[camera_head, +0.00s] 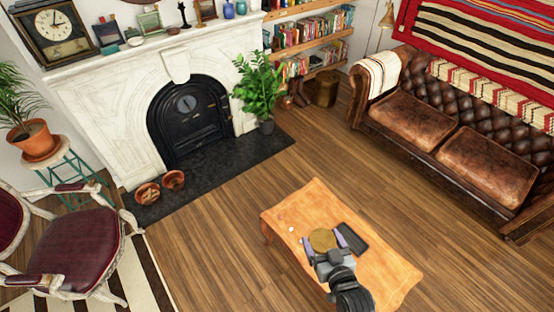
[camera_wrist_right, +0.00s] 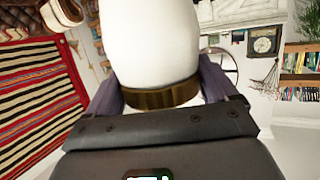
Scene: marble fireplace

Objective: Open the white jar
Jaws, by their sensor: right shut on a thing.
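The white jar (camera_wrist_right: 155,40) fills the upper middle of the right wrist view, and its gold lid (camera_wrist_right: 165,96) shows as a band at its near end. In the head view the gold lid (camera_head: 322,239) shows from above as a round disc over the wooden table, and the white body is hidden. My right gripper (camera_head: 325,242) is shut on the gold lid, one purple finger at each side. The lid appears to touch the jar; I see no gap. My left gripper is in neither view.
Open floor surrounds the table; a leather sofa (camera_head: 440,140) stands behind.

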